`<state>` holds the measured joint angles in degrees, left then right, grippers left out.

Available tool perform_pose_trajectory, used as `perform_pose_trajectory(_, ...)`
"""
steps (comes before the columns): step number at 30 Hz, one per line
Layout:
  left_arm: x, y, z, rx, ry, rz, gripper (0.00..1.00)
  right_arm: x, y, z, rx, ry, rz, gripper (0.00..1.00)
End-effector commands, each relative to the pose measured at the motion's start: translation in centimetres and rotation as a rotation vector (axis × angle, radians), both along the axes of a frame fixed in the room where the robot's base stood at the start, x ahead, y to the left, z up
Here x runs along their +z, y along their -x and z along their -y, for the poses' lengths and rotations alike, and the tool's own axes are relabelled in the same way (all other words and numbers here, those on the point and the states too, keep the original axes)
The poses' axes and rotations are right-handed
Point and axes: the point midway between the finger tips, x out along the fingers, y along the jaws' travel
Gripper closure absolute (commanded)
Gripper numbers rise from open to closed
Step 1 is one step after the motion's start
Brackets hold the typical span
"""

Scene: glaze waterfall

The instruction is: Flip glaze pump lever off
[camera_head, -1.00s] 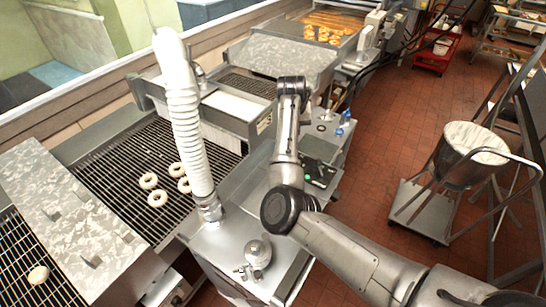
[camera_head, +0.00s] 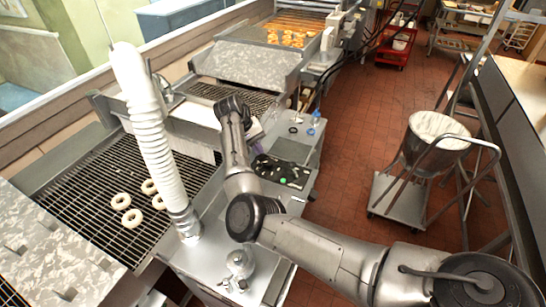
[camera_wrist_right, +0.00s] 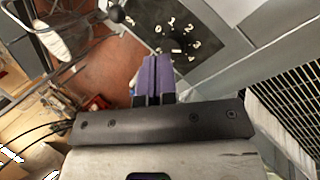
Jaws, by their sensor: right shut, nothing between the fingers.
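A dark panel (camera_head: 284,172) with pale marks lies on the steel cabinet right of my right forearm. In the wrist view this dark panel (camera_wrist_right: 205,32) shows numerals around a small dial (camera_wrist_right: 177,45). A black round knob (camera_wrist_right: 117,14) on a thin rod stands beside the panel; I cannot tell if it is the pump lever. My right gripper has purple fingers (camera_wrist_right: 154,80), shut and empty, pointing toward the panel edge, apart from the dial as far as I can tell. In the head view my right wrist mostly hides the gripper; a bit of purple (camera_head: 256,151) shows beside it. My left gripper is out of view.
A ribbed white hose (camera_head: 152,135) rises from the cabinet (camera_head: 215,245), left of my arm. A metal fitting (camera_head: 239,264) stands at its front. A wire conveyor (camera_head: 85,190) carries several doughnuts. A bowl on a cart (camera_head: 435,135) stands right, with open red floor (camera_head: 345,165) between.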

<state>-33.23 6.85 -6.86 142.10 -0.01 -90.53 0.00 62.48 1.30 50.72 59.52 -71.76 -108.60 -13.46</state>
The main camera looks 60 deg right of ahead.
Motion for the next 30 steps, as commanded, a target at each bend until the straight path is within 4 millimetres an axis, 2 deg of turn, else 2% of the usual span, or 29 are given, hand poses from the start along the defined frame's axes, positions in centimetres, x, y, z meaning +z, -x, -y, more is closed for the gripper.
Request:
perform_pose_trajectory(5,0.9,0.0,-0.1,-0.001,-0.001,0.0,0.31,-2.0,1.0,0.5,-0.001,-0.003,-0.003,1.0)
perform_pose_trajectory(17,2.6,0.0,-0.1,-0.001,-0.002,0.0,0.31,-8.6,3.7,2.4,-0.001,-0.002,-0.002,1.0)
perform_pose_trajectory(21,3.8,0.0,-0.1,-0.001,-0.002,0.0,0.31,-7.8,5.1,3.5,-0.004,0.0,0.001,1.0)
perform_pose_trajectory(30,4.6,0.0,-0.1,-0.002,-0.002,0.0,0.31,-7.8,6.6,4.6,-0.002,0.0,0.001,1.0)
